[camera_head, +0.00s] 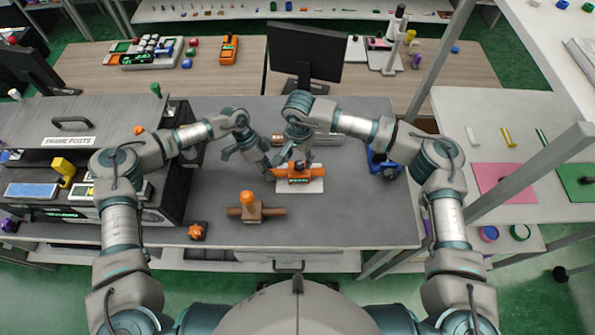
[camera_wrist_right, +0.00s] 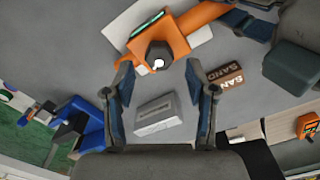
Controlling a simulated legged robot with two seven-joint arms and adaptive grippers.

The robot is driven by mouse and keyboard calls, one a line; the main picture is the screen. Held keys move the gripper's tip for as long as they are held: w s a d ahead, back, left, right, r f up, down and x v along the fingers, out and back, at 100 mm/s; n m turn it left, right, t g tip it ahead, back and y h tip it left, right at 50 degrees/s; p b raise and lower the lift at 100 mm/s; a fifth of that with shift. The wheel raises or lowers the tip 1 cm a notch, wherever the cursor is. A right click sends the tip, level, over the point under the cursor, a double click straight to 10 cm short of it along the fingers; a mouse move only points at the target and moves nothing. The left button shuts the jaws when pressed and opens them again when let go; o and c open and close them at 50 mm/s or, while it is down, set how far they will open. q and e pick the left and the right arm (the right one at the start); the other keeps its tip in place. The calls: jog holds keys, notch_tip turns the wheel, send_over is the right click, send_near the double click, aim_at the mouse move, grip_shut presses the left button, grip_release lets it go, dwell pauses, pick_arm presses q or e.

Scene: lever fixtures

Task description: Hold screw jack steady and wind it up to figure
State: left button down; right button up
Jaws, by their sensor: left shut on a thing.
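The orange screw jack (camera_head: 314,173) stands on a white plate (camera_head: 312,187) on the dark grey table, with a small green-lit display on its front. In the right wrist view its orange body (camera_wrist_right: 176,43) carries a dark knob with a pale centre (camera_wrist_right: 159,56). My left gripper (camera_head: 268,168) is shut on the jack's left arm; its dark fingers also show at the top right of the wrist view (camera_wrist_right: 252,18). My right gripper (camera_wrist_right: 160,68) is open above the jack, with its fingertips to either side of the knob and apart from it. In the head view it partly hides the jack's top.
A brown fixture with an orange knob (camera_head: 248,209) stands in front, and an orange star knob (camera_head: 197,231) lies left of it. A blue device (camera_head: 381,164) is to the right. A brown SAND block (camera_wrist_right: 223,86) and grey block (camera_wrist_right: 157,115) lie nearby. The front right tabletop is clear.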

jog(key=shift+r, duration=0.2)
notch_tip(320, 180, up, 12)
jog(key=shift+f, duration=0.15)
dwell(0.4)
jog(key=shift+w, duration=0.1)
pick_arm(q)
jog(key=c, duration=0.8)
grip_release()
jog(key=shift+c, duration=0.2)
jog(key=shift+a+r, duration=0.1)
jog(key=v, duration=1.1)
jog(key=shift+r, duration=0.25)
pick_arm(e)
jog(key=shift+a, duration=0.1)
